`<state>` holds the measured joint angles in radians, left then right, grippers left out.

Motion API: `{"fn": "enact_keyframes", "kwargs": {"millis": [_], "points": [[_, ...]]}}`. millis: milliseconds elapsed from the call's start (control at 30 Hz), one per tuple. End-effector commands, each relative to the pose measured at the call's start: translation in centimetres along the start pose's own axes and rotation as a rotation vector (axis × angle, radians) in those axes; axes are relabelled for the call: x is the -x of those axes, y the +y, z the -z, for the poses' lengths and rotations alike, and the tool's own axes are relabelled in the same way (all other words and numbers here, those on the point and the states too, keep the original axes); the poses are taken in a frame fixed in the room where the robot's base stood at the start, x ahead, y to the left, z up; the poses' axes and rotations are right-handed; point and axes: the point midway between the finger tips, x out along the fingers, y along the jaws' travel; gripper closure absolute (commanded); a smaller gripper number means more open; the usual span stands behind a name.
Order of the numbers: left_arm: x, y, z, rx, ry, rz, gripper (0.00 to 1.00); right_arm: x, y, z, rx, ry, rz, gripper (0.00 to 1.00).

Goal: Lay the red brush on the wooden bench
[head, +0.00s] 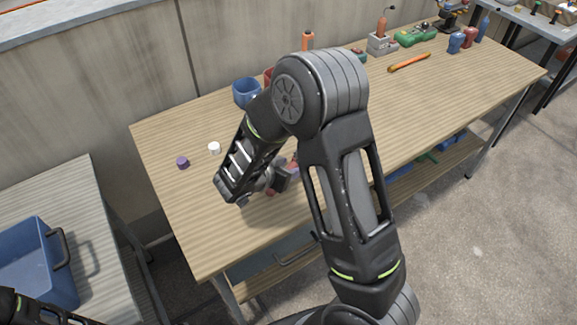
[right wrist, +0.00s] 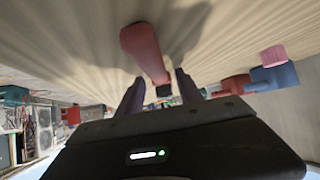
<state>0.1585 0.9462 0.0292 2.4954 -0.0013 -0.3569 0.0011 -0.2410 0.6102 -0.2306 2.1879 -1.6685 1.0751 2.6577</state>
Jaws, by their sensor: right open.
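The red brush (right wrist: 144,48) shows in the right wrist view just beyond my right gripper (right wrist: 160,88), close to the pale wooden bench surface. Its dark end lies near the gap between the two fingers. The fingers are apart, and the brush is not clamped. In the head view my right gripper (head: 283,180) is low over the left part of the wooden bench (head: 190,220). My arm hides most of the brush there; only bits of red show by the fingers. My left gripper is not seen.
A purple cap (head: 182,162), a white cap (head: 214,147) and a blue cup (head: 246,92) stand on the bench. An orange-handled tool (head: 409,62) and several bottles are farther right. A blue bin (head: 38,262) sits on the left table. The bench's front left is clear.

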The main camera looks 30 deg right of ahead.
Motion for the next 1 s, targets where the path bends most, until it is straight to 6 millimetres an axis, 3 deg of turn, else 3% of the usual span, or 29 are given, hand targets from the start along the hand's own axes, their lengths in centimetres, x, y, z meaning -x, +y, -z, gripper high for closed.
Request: {"fn": "enact_keyframes", "kwargs": {"millis": [200, 267, 700, 1000], "points": [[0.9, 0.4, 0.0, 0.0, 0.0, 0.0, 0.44, 0.4, 0.0, 0.5, 0.001, 0.0, -0.001, 0.57], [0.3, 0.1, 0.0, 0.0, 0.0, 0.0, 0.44, 1.0, -0.1, 0.2, -0.001, 0.0, 0.003, 0.57], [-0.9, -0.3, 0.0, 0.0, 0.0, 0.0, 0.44, 9.6, -0.1, 0.1, -0.001, 0.0, 0.004, 0.57], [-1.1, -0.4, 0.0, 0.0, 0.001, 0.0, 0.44, 12.2, 0.0, 0.2, 0.0, 0.0, 0.0, 0.57]]}}
